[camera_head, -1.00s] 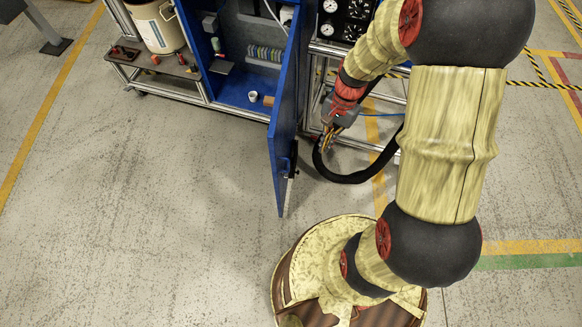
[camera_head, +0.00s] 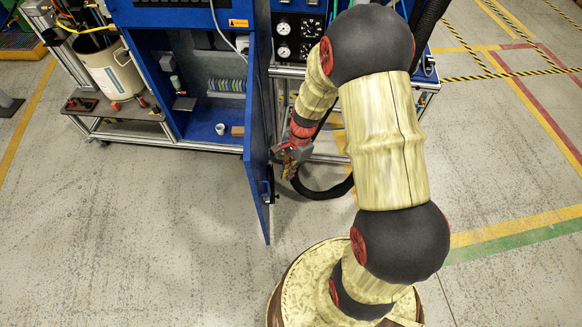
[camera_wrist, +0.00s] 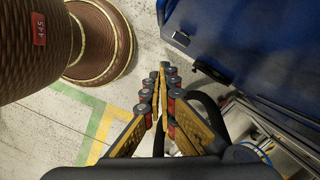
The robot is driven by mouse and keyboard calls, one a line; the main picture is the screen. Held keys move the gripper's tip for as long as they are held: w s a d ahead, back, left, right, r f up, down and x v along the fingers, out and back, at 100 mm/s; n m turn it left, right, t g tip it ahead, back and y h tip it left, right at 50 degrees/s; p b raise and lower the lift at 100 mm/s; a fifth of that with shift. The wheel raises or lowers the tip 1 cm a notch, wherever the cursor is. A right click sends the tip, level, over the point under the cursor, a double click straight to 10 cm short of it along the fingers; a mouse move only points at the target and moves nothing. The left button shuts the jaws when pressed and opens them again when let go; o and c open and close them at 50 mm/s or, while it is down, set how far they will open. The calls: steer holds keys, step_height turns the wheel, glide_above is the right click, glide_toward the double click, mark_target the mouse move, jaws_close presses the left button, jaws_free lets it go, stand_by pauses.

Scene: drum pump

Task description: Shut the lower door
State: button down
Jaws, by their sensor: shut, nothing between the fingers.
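The blue lower door (camera_head: 257,165) stands wide open, swung out towards the viewer from the right side of the blue cabinet (camera_head: 165,75). In the wrist view the door (camera_wrist: 250,50) fills the upper right, with a black handle or latch (camera_wrist: 211,70) near its edge. My gripper (camera_head: 287,172) is just right of the door, on its outer side. In the wrist view my gripper (camera_wrist: 163,85) has its fingertips together and empty, left of the door with a small gap showing. I cannot tell in the head view whether it touches the door.
Inside the cabinet are a white cup (camera_head: 220,129), a brown block (camera_head: 237,131) and a terminal row (camera_head: 226,87). A drum (camera_head: 110,70) stands on a shelf at the left. A black hose (camera_head: 325,190) loops beside my gripper. Floor left of the door is clear.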

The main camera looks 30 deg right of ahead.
steer(key=shift+s+a+f+b, duration=0.1)
steer(key=shift+a+f+b, duration=0.15)
steer(key=shift+a, duration=0.45)
steer(key=shift+s+a+f+b, duration=0.1)
steer(key=shift+a+f+b, duration=0.15)
steer(key=shift+a, duration=0.5)
steer(key=shift+s+a+f+b, duration=0.1)
steer(key=shift+a+f+b, duration=0.15)
steer(key=shift+a, duration=0.45)
steer(key=shift+a, duration=0.1)
